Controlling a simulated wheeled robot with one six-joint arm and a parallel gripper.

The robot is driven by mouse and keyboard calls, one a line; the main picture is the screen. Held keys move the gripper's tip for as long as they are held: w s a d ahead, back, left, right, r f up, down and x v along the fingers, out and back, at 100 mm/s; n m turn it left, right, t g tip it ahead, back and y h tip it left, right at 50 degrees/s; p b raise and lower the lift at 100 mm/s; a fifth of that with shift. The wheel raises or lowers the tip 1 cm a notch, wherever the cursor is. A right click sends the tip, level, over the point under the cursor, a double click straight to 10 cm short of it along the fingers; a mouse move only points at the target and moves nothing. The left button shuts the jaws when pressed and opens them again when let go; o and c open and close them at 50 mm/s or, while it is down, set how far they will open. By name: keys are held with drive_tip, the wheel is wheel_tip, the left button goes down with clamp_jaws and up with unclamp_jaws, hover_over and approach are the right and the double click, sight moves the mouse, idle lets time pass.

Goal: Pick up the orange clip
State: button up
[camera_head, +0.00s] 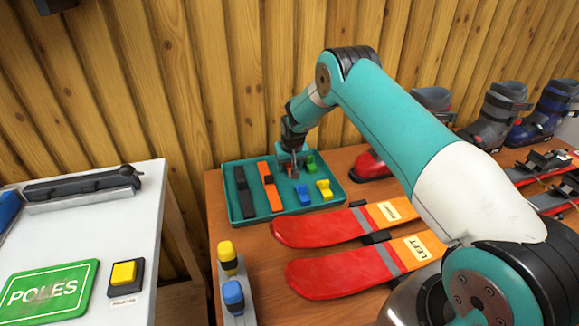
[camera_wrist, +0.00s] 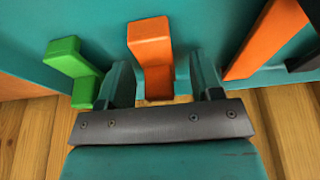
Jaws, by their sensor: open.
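The orange clip (camera_wrist: 150,45) is a small L-shaped block lying in the teal tray (camera_head: 232,212). In the wrist view its stem runs down between the two fingers of my gripper (camera_wrist: 161,68). The fingers stand apart on either side of it, and I cannot tell whether either touches it. In the head view my gripper (camera_head: 291,158) is low over the back of the tray, and the clip is mostly hidden under it.
A green clip (camera_wrist: 75,70) lies close by on the left in the wrist view. A long orange strap (camera_head: 270,188) and a black strap (camera_head: 245,192) lie in the tray, with blue (camera_head: 303,195) and yellow (camera_head: 325,188) clips. Red skis (camera_head: 325,231) lie in front; the plank wall is behind.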

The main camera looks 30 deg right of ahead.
drive_tip(key=c, duration=1)
drive_tip(key=shift+r, duration=0.15)
